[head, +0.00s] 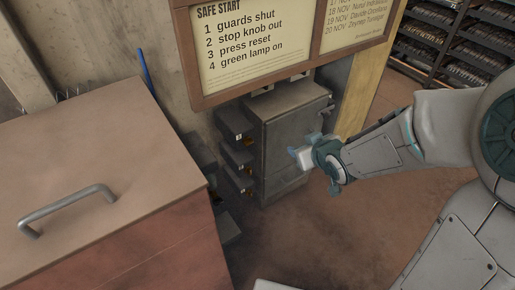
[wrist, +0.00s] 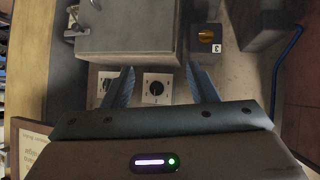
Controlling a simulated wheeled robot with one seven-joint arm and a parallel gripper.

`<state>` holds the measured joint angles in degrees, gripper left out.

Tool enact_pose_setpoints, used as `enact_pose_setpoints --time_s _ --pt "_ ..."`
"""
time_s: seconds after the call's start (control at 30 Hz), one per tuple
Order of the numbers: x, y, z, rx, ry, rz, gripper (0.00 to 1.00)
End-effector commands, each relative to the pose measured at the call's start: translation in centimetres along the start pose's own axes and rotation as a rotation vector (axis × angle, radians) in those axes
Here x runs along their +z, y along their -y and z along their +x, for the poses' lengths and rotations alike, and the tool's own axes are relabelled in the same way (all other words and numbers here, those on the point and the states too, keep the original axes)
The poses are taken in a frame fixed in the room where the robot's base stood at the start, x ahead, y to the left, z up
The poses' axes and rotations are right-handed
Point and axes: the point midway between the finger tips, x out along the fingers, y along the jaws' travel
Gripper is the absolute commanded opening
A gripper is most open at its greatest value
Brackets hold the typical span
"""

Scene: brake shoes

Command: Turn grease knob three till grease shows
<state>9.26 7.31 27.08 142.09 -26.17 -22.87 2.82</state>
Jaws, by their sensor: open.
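A dark box with a label reading 3 (wrist: 218,48) carries an orange-brown round knob (wrist: 205,37), near the top right of the wrist view. I see no grease clearly on or around this knob. My gripper (wrist: 160,67) is open and empty, its two fingers apart. The knob lies beyond the right fingertip and is not between the fingers. In the head view my gripper (head: 303,157) is in front of the grey cabinet, to the right of several dark labelled boxes (head: 234,123). Their labels are too small to read surely there.
The grey metal cabinet (head: 286,135) stands against the wall. White plates with a black dial (wrist: 157,88) show between and beside my fingers. A framed notice board (head: 255,45) hangs above the cabinet.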

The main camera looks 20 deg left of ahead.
Motion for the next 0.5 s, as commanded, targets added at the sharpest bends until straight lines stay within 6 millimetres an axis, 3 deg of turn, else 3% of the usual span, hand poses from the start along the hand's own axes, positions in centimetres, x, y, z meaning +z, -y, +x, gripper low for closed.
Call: enact_pose_setpoints --time_s 0.03,0.13,0.3,0.5 --pt "1.8 1.4 2.4 -0.041 -0.041 -0.005 0.53" --pt "2.1 3.7 4.4 -0.113 -0.129 -0.013 0.53" --pt "2.2 6.1 6.0 -0.192 -0.231 -0.01 0.53" --pt "1.7 7.1 6.9 -0.221 -0.27 -0.009 0.53"
